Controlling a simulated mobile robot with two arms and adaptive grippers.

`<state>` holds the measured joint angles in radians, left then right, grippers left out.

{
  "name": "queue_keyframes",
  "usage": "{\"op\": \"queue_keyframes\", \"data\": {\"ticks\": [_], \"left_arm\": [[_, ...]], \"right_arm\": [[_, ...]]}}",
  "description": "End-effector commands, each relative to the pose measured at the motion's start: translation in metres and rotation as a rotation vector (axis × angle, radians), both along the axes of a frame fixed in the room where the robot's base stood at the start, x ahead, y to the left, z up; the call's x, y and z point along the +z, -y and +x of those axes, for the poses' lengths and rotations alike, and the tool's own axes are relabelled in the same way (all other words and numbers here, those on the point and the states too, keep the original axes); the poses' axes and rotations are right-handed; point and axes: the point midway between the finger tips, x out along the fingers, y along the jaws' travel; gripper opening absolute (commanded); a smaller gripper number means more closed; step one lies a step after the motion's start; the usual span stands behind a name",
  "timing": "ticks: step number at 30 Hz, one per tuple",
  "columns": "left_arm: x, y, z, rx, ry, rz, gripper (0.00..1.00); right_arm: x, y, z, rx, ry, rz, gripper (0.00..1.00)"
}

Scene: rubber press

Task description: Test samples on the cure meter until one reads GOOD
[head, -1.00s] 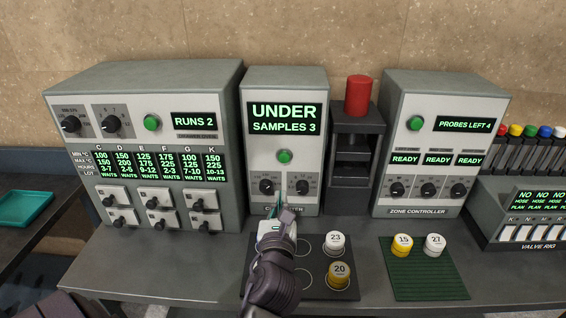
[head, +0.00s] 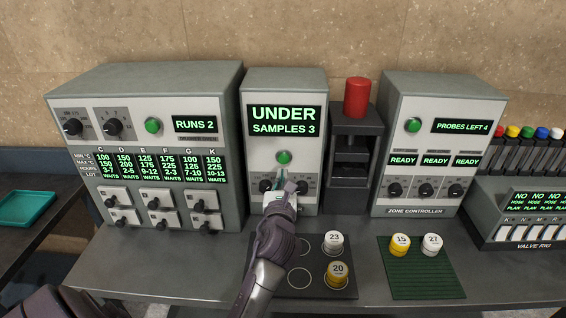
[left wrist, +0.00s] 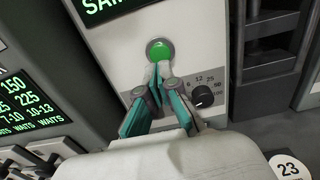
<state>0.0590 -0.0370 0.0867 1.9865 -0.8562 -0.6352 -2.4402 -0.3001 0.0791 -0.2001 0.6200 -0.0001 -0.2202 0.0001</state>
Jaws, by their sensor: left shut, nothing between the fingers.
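The cure meter (head: 256,140) stands in the middle of the bench. Its screen (head: 285,120) reads UNDER, SAMPLES 3. My left gripper (head: 282,172) is shut and empty, with its tips just below the meter's green button (head: 284,157). In the left wrist view the tips (left wrist: 160,68) are close to the green button (left wrist: 160,50); I cannot tell if they touch it. A dial (left wrist: 202,96) shows to the right of the fingers. Samples 23 (head: 333,242) and 20 (head: 337,274) sit on the dark ringed tray (head: 318,292). My right gripper is not in view.
Samples 15 (head: 400,245) and 27 (head: 432,244) sit on a green mat (head: 425,283). A press with a red cylinder on top (head: 357,97) stands right of the meter. The zone controller (head: 397,163) is beyond it. An oven panel reading RUNS 2 (head: 195,124) stands left.

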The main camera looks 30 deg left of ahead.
Motion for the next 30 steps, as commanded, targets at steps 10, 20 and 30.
{"op": "queue_keyframes", "data": {"ticks": [10,20,30], "left_arm": [[0.001,-0.025,0.041,0.001,0.0,-0.001,0.0],[0.0,-0.027,0.044,0.0,0.0,0.0,0.0],[0.001,-0.037,0.06,0.001,-0.001,0.003,0.0]], "right_arm": [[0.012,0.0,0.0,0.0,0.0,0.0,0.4],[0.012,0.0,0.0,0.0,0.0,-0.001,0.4],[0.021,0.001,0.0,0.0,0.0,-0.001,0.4]]}}
